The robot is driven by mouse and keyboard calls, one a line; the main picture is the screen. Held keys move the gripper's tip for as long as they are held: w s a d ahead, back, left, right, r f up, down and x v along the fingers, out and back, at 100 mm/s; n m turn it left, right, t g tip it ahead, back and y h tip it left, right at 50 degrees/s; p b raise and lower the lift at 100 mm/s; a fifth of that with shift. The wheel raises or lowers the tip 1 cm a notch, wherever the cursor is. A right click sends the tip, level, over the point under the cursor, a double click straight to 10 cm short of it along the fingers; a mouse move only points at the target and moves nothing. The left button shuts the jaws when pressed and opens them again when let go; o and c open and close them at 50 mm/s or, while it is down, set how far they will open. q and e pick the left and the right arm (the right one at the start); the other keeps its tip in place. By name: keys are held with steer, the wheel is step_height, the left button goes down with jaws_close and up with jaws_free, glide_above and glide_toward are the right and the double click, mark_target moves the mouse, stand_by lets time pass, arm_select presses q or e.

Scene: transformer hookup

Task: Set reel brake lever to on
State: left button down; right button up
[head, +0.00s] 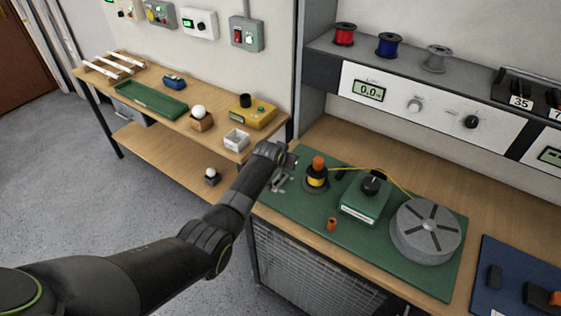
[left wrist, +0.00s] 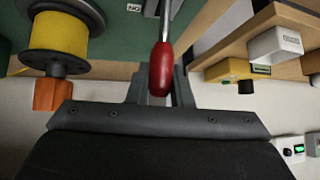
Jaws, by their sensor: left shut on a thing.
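The reel brake lever shows in the left wrist view as a thin metal rod with a red handle (left wrist: 163,65), and part of a label showing letters lies close beside the rod. My left gripper (head: 281,183) is at the left edge of the green mat (head: 290,207), beside the reel of yellow wire (head: 316,178). In the left wrist view, its fingers (left wrist: 158,94) are around the red handle, shut on it. The head view hides most of the lever behind my wrist. My right gripper is in neither view.
On the mat stand a green box with a black knob (head: 368,190), a grey drum (head: 425,231) and a small orange piece (head: 331,224). The yellow reel, with an orange block (left wrist: 54,95), is close to the gripper. A wooden side table (head: 135,104) stands left.

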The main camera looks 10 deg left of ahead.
arm_select(q)
steer(key=shift+w+d+f+g+b, duration=0.1)
steer(key=shift+w+f+g+b, duration=0.05)
steer(key=shift+w+g+b, duration=0.2)
steer(key=shift+w+d+f+g+b, duration=0.15)
steer(key=shift+w+g, duration=0.1)
steer(key=shift+g, duration=0.2)
steer(key=shift+y, duration=0.3)
steer(key=c, duration=1.3)
jaws_free()
steer(key=shift+w, duration=0.1)
steer(key=shift+r, duration=0.1)
steer(key=shift+s+r, duration=0.35)
steer(key=shift+r, duration=0.05)
steer(key=v, duration=1.6)
steer(key=shift+r, duration=0.2)
steer(key=shift+w, duration=0.1)
